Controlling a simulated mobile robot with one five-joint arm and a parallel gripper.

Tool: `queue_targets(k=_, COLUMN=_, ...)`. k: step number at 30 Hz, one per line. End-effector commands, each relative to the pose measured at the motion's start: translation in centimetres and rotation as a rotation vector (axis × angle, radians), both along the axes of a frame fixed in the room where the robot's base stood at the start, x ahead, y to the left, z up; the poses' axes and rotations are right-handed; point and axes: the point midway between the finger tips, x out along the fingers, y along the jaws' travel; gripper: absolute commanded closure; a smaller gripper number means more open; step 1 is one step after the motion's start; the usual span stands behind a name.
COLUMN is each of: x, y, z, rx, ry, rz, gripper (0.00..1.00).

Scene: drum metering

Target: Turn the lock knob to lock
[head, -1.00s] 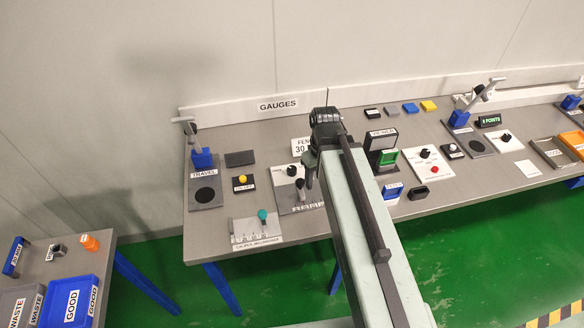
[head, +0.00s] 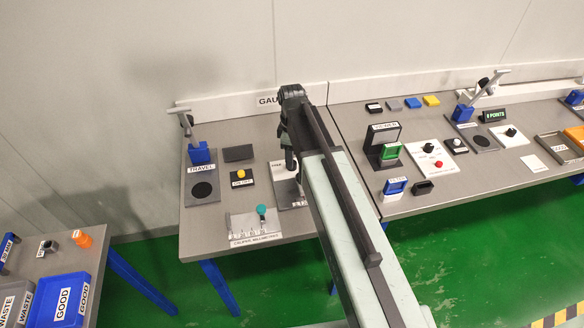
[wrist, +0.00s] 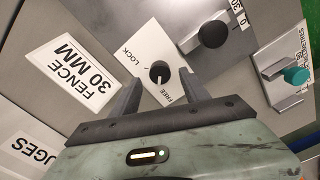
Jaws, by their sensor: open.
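The lock knob (wrist: 159,72) is a small black round knob on a white plate (wrist: 148,50) printed LOCK and FREE. In the wrist view its pale mark is on the side toward the FREE print. My gripper (wrist: 160,85) is open, with one dark finger on either side below the knob in the picture. The knob shows just beyond the gap between the fingertips. I cannot tell whether either finger touches it. In the head view my gripper (head: 291,165) is over the white-plated fixture, and my arm hides much of it.
In the wrist view a larger black knob (wrist: 213,34) stands right of the lock knob, and a teal knob (wrist: 296,75) farther right. A FENCE 30 MM sign (wrist: 71,79) lies left. In the head view a yellow button (head: 241,174) is left of the fixture.

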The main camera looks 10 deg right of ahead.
Motion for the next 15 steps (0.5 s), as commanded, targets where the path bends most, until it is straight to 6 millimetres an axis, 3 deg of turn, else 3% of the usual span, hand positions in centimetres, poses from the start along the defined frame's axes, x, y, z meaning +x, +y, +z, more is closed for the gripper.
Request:
queue_targets(k=1, x=0.0, y=-0.1, z=-1.9, rx=0.000, ry=0.000, rz=-0.001, gripper=0.46)
queue_targets(k=4, x=0.0, y=-0.1, z=-3.0, rx=0.000, ry=0.000, rz=-0.002, gripper=0.46)
queue_targets(k=13, x=0.0, y=-0.1, z=-3.0, rx=0.000, ry=0.000, rz=-0.002, gripper=0.46)
queue_targets(k=14, x=0.0, y=-0.1, z=-3.0, rx=0.000, ry=0.000, rz=-0.002, gripper=0.49)
queue_targets(k=15, x=0.0, y=-0.1, z=-3.0, rx=0.000, ry=0.000, rz=-0.002, gripper=0.60)
